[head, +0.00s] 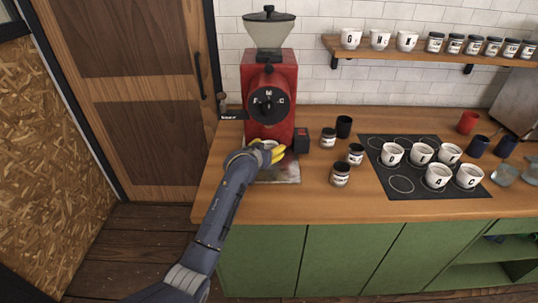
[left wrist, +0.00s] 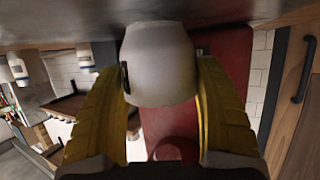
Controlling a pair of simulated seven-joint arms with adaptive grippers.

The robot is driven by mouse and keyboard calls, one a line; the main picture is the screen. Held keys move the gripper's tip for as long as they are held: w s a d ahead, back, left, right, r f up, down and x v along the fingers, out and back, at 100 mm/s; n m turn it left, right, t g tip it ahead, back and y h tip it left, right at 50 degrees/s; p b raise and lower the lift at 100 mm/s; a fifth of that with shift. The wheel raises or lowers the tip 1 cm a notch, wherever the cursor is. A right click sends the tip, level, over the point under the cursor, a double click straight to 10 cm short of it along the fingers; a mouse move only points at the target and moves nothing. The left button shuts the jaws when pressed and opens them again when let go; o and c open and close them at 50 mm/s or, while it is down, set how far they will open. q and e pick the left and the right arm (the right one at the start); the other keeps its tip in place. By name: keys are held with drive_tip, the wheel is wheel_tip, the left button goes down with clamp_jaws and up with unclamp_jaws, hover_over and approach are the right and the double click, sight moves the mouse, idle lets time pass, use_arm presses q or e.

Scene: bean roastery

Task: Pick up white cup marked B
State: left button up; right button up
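A white cup (left wrist: 158,62) stands at the foot of the red grinder, between the yellow fingers of my left gripper (left wrist: 160,65). A dark mark shows edge-on at its side and I cannot read it. In the head view the left gripper (head: 267,152) hides most of this cup (head: 270,144). The fingers flank the cup closely on both sides. I cannot tell whether they press on it. No letter B is readable on any cup. My right gripper is not in view.
The red grinder (head: 268,98) rises just behind the gripper. Dark jars (head: 340,174) stand to its right. A black mat (head: 411,193) holds several white lettered cups (head: 438,176). A wall shelf (head: 400,50) carries more cups and jars.

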use_arm(q)
drive_tip(key=c, duration=1)
drive_tip(key=shift+o, duration=0.2)
drive_tip(key=shift+r, duration=0.1)
drive_tip(key=shift+r, duration=0.1)
